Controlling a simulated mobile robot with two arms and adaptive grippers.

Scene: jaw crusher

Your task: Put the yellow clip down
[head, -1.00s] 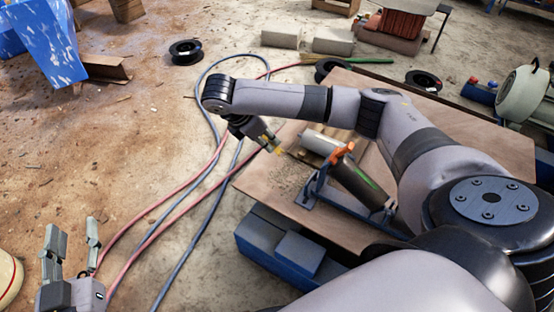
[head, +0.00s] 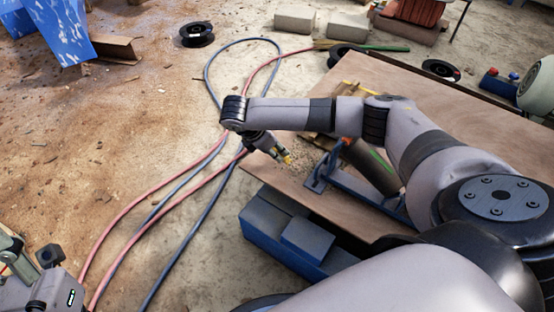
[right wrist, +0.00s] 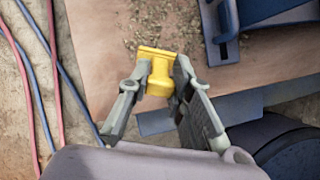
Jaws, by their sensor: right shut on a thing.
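The yellow clip (right wrist: 155,84) sits between the two fingers of my right gripper (right wrist: 158,88) in the right wrist view, and the gripper is shut on it. In the head view, the right gripper (head: 283,156) holds the clip (head: 287,159), small there, over the left part of the plywood board (head: 440,105). Debris lies on the board under it. I cannot tell the exact gap between clip and board. My left gripper (head: 35,262) shows only in part at the lower left corner, apart from the clip, and its jaw state is unclear.
A blue stand (head: 318,180) holding a dark cylinder (head: 372,165) is on the board, right of the right gripper. A blue box (head: 280,235) is by the board's near edge. Red and blue cables (head: 165,200) run across the floor to the left.

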